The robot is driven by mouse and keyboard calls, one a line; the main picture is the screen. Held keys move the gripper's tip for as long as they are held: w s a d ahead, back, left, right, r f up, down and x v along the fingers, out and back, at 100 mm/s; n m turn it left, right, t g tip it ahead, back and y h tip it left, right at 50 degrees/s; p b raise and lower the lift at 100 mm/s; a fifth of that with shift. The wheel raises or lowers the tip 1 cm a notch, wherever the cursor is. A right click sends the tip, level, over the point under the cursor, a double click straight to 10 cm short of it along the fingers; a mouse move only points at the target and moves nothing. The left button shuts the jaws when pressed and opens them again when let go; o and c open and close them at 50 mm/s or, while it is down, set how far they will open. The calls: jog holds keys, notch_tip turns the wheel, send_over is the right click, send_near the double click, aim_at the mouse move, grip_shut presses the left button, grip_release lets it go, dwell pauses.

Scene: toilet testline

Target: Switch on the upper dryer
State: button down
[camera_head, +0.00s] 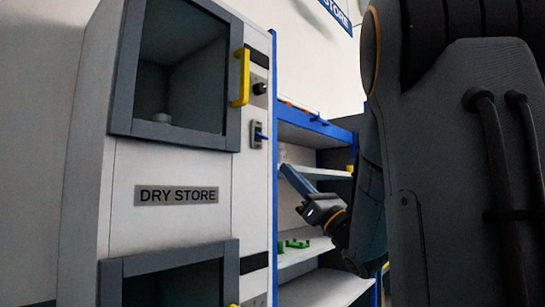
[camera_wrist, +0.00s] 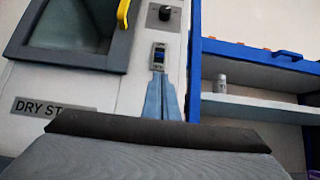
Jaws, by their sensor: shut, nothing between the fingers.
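The upper dryer (camera_head: 122,110) is the top chamber of a white cabinet, with a grey-framed window door. The switch also shows in the wrist view (camera_wrist: 159,57), top centre. My gripper (camera_head: 284,169) is shut and empty, to the lower right of the switch and apart from it in the head view. In the wrist view its blue-grey fingers (camera_wrist: 160,77) point up, tips just below the switch. The lever's exact position is too small to tell.
A yellow door handle (camera_head: 241,77) stands out left of the knob. A lower dryer (camera_head: 112,280) is partly in view under the DRY STORE sign (camera_head: 176,195). A blue-framed shelf (camera_head: 311,132) stands at the right, with green items (camera_head: 293,244) and a small can (camera_wrist: 221,84).

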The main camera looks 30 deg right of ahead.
aim_at(263, 137)
jog(key=p+x, duration=0.5)
jog(key=x, duration=0.5)
dwell(0.3)
